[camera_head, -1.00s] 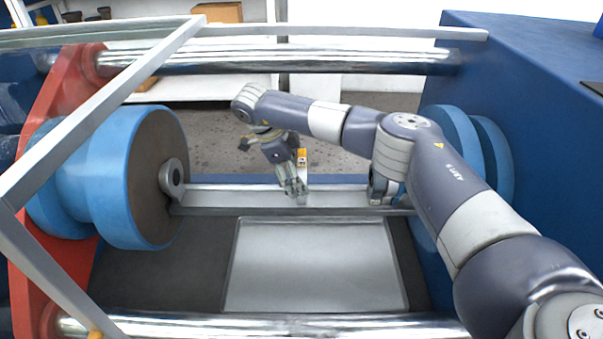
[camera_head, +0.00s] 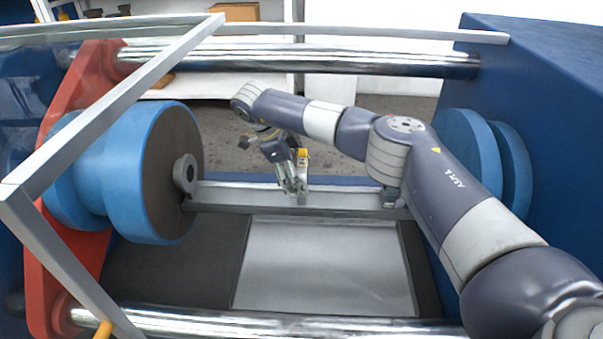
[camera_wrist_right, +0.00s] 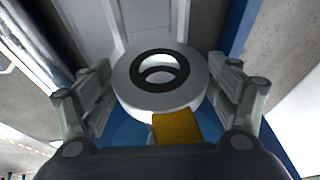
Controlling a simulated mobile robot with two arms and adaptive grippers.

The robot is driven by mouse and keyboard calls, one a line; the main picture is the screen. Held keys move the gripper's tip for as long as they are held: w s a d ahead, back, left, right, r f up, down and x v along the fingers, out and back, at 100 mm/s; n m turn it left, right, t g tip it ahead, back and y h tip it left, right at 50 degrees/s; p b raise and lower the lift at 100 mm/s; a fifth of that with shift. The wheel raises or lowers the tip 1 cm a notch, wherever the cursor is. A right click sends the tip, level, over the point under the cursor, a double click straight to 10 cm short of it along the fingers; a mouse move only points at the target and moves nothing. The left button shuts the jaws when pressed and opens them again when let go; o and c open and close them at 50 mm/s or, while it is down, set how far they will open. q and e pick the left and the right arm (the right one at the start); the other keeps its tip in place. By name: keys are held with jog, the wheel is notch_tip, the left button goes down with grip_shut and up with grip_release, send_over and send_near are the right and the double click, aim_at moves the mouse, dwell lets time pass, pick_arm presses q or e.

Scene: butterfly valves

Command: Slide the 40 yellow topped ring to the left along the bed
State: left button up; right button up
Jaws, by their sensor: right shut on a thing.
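The yellow topped ring shows in the right wrist view as a pale grey ring (camera_wrist_right: 193,92) with a black inner lining and a yellow block (camera_wrist_right: 177,128) at its near side. In the head view its yellow top (camera_head: 302,156) stands above the pale bed rail (camera_head: 340,199), near the rail's middle. The number on it cannot be read. My right gripper (camera_head: 294,186) is shut on the ring, with one finger on each side of it in the wrist view (camera_wrist_right: 162,76). The gripper hides most of the ring in the head view. My left gripper is not in view.
Another grey ring (camera_head: 186,174) stands at the rail's left end, against a large blue disc (camera_head: 130,170) with a dark face. Blue discs (camera_head: 470,150) and a blue housing (camera_head: 545,120) bound the right. A slanted grey frame bar (camera_head: 105,115) crosses the left foreground.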

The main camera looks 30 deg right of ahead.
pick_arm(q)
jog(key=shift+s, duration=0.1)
pick_arm(e)
jog(key=shift+a+f, duration=0.1)
jog(key=shift+a, duration=0.05)
jog(key=shift+w+a, duration=0.1)
jog(key=shift+a, duration=0.05)
jog(key=shift+w+a, duration=0.1)
jog(key=shift+a, duration=0.05)
jog(key=shift+w+a, duration=0.25)
jog(key=shift+a, duration=0.25)
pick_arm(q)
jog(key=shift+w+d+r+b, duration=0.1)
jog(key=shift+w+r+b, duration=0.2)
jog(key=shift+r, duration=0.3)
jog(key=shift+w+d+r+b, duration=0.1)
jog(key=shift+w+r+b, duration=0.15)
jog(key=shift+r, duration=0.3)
pick_arm(e)
jog(key=shift+w+a, duration=0.35)
jog(key=shift+a, duration=0.3)
